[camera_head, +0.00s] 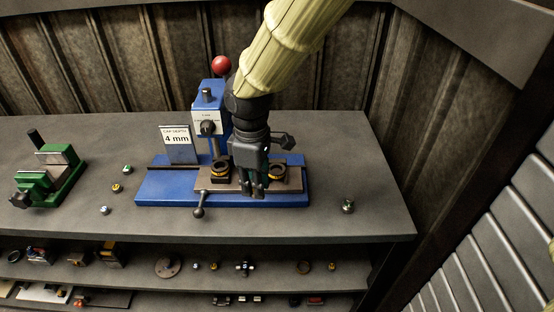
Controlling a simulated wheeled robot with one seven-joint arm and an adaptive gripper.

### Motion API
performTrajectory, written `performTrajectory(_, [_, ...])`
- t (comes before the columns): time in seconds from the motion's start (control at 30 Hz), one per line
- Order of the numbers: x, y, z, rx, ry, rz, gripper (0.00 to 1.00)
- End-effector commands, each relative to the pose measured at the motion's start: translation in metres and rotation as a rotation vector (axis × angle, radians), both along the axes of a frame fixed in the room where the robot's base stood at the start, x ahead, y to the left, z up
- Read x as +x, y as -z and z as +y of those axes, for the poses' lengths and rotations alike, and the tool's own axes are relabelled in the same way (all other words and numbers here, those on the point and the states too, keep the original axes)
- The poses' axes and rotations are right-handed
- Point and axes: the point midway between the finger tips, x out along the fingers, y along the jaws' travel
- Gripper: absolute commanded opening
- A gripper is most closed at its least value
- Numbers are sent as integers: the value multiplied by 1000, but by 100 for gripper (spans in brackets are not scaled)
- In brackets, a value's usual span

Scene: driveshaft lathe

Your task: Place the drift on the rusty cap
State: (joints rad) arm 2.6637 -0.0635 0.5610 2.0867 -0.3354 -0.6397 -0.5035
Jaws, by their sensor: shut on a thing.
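My gripper (256,192) points down over the blue press fixture (160,188), in front of its post and between two dark round seats. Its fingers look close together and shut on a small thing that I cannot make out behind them. No drift can be told apart clearly. A rusty cap cannot be picked out by its colour at this size.
A press head with a red ball knob (221,65) stands behind my gripper. A "CAP DEPTH 4 mm" sign (176,143) is to its left. A green vise (49,177) stands far left. Small parts (116,188) lie between. A small part (348,206) lies right, with clear bench around it.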

Motion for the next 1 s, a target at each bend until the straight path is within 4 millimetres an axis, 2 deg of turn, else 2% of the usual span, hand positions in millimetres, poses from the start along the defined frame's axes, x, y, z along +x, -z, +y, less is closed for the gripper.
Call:
performTrajectory(0.4, [80,6,-27,1,-3,1,0])
performTrajectory(0.6, [113,10,-41,0,-2,0,0])
performTrajectory(1.0, [136,17,-51,0,-2,2,0])
